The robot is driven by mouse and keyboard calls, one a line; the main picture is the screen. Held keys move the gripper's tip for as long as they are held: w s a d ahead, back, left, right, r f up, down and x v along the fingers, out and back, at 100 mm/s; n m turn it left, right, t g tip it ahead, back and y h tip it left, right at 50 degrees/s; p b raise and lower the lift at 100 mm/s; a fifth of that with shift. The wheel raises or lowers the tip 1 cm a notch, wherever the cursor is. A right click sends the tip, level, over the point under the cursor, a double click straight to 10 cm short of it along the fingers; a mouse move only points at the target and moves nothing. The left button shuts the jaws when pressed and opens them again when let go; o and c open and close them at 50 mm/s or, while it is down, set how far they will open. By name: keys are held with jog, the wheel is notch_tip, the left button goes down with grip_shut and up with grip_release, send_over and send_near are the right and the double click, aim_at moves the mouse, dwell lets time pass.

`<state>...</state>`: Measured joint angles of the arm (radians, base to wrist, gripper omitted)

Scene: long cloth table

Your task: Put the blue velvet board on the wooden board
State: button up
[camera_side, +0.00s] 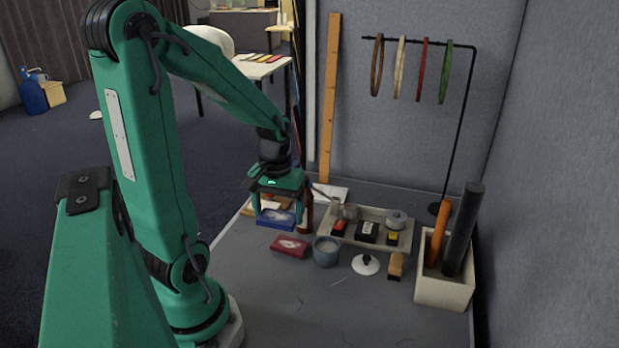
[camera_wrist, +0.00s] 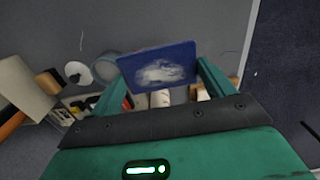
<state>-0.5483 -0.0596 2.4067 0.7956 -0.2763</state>
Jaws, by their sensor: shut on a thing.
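The blue velvet board (camera_side: 276,217) is a flat blue rectangle with a pale patch on its face. My gripper (camera_side: 278,211) is shut on it, a finger at each end. In the wrist view the blue velvet board (camera_wrist: 158,66) spans the space between the fingers of my gripper (camera_wrist: 163,75). The wooden board (camera_side: 248,208) seems to be the tan piece at the table's far left edge, behind the held board and mostly hidden by it and my gripper. I cannot tell whether the blue board touches anything below.
A shallow tray (camera_side: 372,243) with small boxes lies to the right. The table's front is mostly clear.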

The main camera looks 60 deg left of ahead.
jog(key=shift+d+r, duration=0.1)
jog(key=shift+r, duration=0.05)
dwell(0.6)
notch_tip(320, 180, up, 11)
send_over(264, 205)
notch_tip(264, 205, down, 13)
dwell(1.3)
jog(key=shift+f, duration=0.2)
jog(key=shift+f, duration=3.05)
jog(key=shift+f, duration=0.3)
jog(key=o, duration=0.9)
